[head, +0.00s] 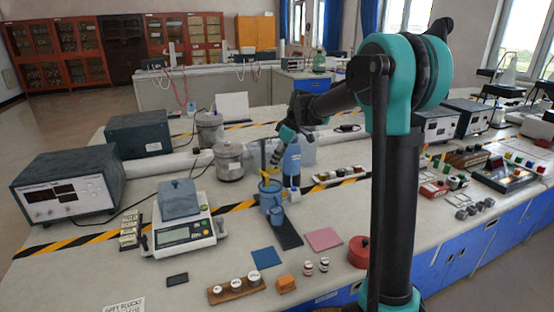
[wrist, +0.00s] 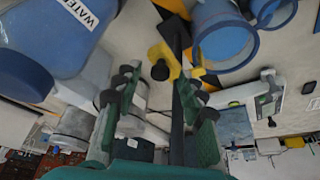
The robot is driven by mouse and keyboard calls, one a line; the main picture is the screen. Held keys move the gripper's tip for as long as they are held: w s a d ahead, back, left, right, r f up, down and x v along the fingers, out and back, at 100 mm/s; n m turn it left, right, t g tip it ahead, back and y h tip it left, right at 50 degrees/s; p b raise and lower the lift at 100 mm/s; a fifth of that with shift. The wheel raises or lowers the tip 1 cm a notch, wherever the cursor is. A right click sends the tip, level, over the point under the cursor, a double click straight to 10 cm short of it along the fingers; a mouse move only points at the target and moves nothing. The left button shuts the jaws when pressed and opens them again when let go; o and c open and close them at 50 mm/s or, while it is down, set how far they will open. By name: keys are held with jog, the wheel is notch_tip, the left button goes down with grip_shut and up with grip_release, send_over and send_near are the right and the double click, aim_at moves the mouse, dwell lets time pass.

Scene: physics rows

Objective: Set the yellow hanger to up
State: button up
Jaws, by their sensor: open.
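The yellow hanger (wrist: 168,58) shows in the wrist view near the top middle, with a black round knob on it, beside a dark upright post (wrist: 177,100). In the head view a small yellow part (head: 264,153) shows above the blue cups, partly hidden by my gripper. My gripper (wrist: 158,105) is open, with one finger on each side of the post and the hanger beyond the fingertips. Nothing is clearly held. In the head view my gripper (head: 275,160) points down next to the yellow part. I cannot tell whether it touches the hanger.
Blue cups (head: 270,193) stand just below my gripper on a dark base strip (head: 289,236). A blue bottle labelled WATER (wrist: 60,35) is close on the left in the wrist view. A balance (head: 185,233) stands left. Metal pots (head: 229,162) stand behind.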

grip_shut()
dwell(0.3)
notch_tip(320, 180, up, 10)
dwell(0.4)
grip_release()
